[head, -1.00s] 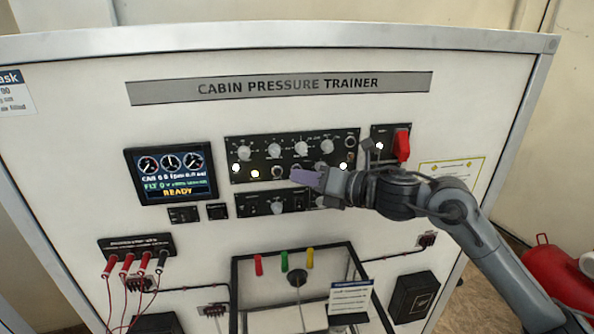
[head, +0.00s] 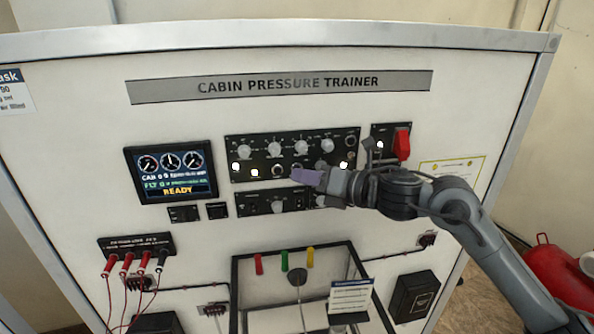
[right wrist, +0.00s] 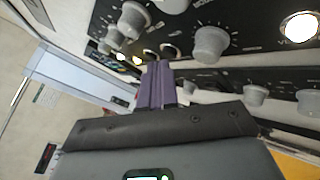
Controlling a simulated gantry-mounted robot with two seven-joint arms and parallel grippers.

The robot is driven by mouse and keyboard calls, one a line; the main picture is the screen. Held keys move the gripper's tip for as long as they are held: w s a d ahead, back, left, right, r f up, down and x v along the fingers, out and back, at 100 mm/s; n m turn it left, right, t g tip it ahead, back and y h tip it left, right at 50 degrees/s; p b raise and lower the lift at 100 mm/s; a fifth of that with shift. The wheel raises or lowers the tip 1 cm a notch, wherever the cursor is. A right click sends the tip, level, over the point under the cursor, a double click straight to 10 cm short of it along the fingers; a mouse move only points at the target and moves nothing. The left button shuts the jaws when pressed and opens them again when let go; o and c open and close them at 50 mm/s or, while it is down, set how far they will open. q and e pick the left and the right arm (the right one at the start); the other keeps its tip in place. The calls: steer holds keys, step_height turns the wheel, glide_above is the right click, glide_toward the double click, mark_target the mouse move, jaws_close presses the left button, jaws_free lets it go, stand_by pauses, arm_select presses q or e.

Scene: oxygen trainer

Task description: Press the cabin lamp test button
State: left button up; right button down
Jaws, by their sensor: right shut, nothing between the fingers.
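The black control panel (head: 313,139) on the white trainer carries a row of knobs, with lit lamps and small round buttons below them. The lamp test button's label is too small to read, so I cannot tell which control it is. My right gripper (head: 296,175) is shut and empty, its purple fingertips at the panel's lower edge, beside a round button (head: 278,171). In the right wrist view the shut fingertips (right wrist: 157,66) point at small round controls (right wrist: 168,50) between grey knobs; contact cannot be told. My left gripper is not in view.
A lower panel strip (head: 262,205) with a knob lies just under my right gripper. A red guarded switch (head: 402,144) is above my right wrist. A display (head: 171,174) reads READY at left. A clear box (head: 238,285) stands below.

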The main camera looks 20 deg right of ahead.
steer(key=shift+s, duration=0.45)
steer(key=shift+s+a, duration=0.1)
steer(key=s, duration=0.1)
steer(key=s+b, duration=0.1)
steer(key=s, duration=0.2)
steer(key=shift+s+a, duration=0.35)
stand_by(0.5)
